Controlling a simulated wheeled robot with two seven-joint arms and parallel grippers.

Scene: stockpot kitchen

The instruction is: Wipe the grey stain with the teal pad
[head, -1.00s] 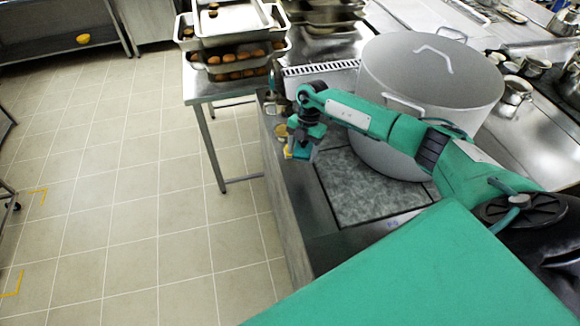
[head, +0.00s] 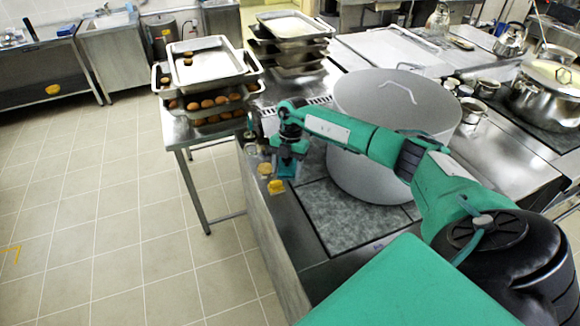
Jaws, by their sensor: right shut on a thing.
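My right gripper (head: 285,172) reaches over the left edge of the steel counter (head: 300,262), left of the big pot, pointing down. It is shut on a small teal-blue thing at its tip, which looks like the teal pad (head: 290,168); the fingers and arm hide part of it. I cannot tell whether the pad touches the counter. I cannot make out a separate grey stain; a mottled grey panel (head: 345,222) lies in the counter in front of the pot. My left gripper is out of view.
A large grey stockpot (head: 375,165) stands close behind my right forearm. Small yellow items (head: 276,187) lie on the counter edge beside the gripper. Stacked trays with brown buns (head: 207,105) stand on a table at the left. The tiled floor (head: 110,220) is clear.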

